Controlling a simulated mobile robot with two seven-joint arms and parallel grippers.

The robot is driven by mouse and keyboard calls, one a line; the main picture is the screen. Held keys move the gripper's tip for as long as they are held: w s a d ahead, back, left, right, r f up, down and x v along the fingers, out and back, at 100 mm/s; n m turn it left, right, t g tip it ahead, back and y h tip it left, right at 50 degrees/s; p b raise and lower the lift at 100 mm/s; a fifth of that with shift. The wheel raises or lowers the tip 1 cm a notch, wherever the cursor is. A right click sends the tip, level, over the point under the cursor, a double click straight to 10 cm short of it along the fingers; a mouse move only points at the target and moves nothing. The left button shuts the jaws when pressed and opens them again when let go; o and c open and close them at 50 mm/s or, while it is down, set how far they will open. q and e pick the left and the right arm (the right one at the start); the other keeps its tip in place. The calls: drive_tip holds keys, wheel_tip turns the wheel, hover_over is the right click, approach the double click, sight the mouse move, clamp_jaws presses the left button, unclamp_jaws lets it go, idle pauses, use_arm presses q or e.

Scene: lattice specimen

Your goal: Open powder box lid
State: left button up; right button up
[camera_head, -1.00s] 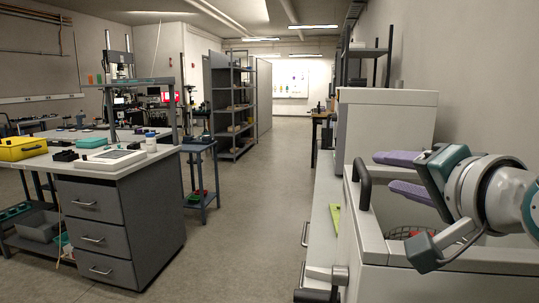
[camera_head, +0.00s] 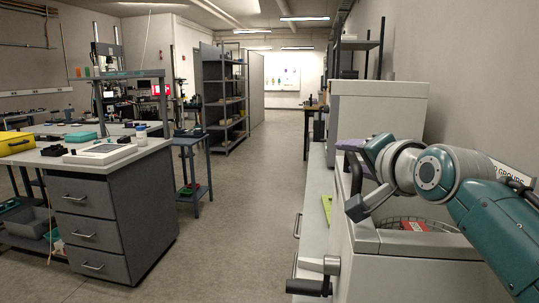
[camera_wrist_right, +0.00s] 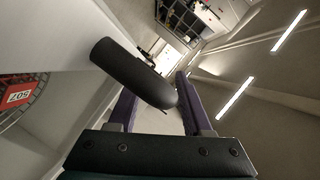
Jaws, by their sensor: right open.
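The white powder box (camera_head: 372,269) stands at the lower right in the head view. Its top shows an opening with a wire basket and a red item (camera_head: 415,226) inside. A black bar handle (camera_head: 356,174) is at its left edge, partly behind my right gripper (camera_head: 349,165). That gripper has purple fingers and is open. In the wrist view the dark handle (camera_wrist_right: 135,74) lies between and across the spread fingers; I cannot tell whether they touch it. A red label (camera_wrist_right: 18,96) shows at the left there. My left gripper is not in view.
A taller white cabinet (camera_head: 380,112) stands behind the box, close to the right wall. A grey and black lever-like part (camera_head: 312,286) sticks out at the box's lower left. The aisle floor (camera_head: 240,215) is clear. A drawer bench (camera_head: 100,225) stands left.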

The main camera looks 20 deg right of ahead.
clamp_jaws()
idle(0.3)
idle(1.1)
